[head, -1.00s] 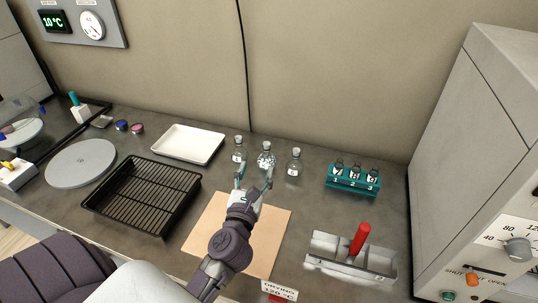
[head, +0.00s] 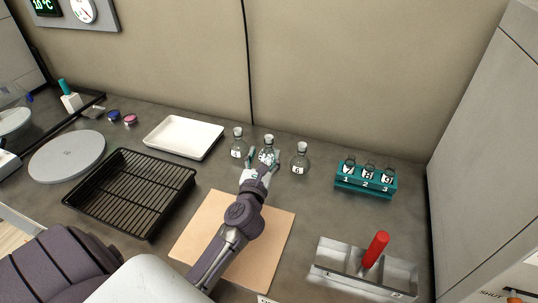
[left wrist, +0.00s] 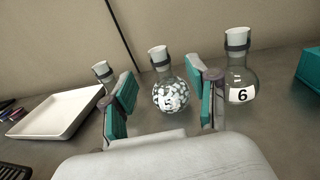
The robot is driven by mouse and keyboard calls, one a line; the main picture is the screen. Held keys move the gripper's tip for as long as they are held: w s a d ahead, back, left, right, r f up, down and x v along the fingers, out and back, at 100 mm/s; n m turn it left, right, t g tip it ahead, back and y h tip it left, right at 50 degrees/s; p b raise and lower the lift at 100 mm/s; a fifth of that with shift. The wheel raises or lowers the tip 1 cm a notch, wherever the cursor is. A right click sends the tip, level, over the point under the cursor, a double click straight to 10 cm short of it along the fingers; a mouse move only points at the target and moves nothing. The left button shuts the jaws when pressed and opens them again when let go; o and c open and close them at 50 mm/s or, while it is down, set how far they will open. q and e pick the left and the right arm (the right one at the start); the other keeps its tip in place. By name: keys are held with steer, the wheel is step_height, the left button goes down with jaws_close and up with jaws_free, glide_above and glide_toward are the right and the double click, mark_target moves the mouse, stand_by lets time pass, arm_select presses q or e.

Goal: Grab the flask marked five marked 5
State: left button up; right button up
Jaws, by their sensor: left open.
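The flask marked 5 (left wrist: 170,97) is round, clear and holds pale pieces, with a white stopper and a grey collar. In the head view the flask (head: 268,146) is the middle one of three. My left gripper (head: 262,160) is open around or just in front of it; in the left wrist view the teal pads (left wrist: 160,100) stand on either side of the flask, with gaps. Flask 6 (left wrist: 241,88) stands to its right, close to the right finger. Another flask (head: 238,146) stands to its left, partly hidden by the left finger in the wrist view. My right gripper is not in view.
A white tray (head: 184,123) and a black wire rack (head: 133,190) lie to the left. A teal rack with several numbered vials (head: 364,182) stands to the right. A tan mat (head: 270,240) and a metal caddy with a red handle (head: 335,262) are in front.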

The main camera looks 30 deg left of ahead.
mark_target(268, 144)
arm_select(q)
steer(key=x, duration=0.7)
steer(key=shift+f, duration=0.2)
jaws_close()
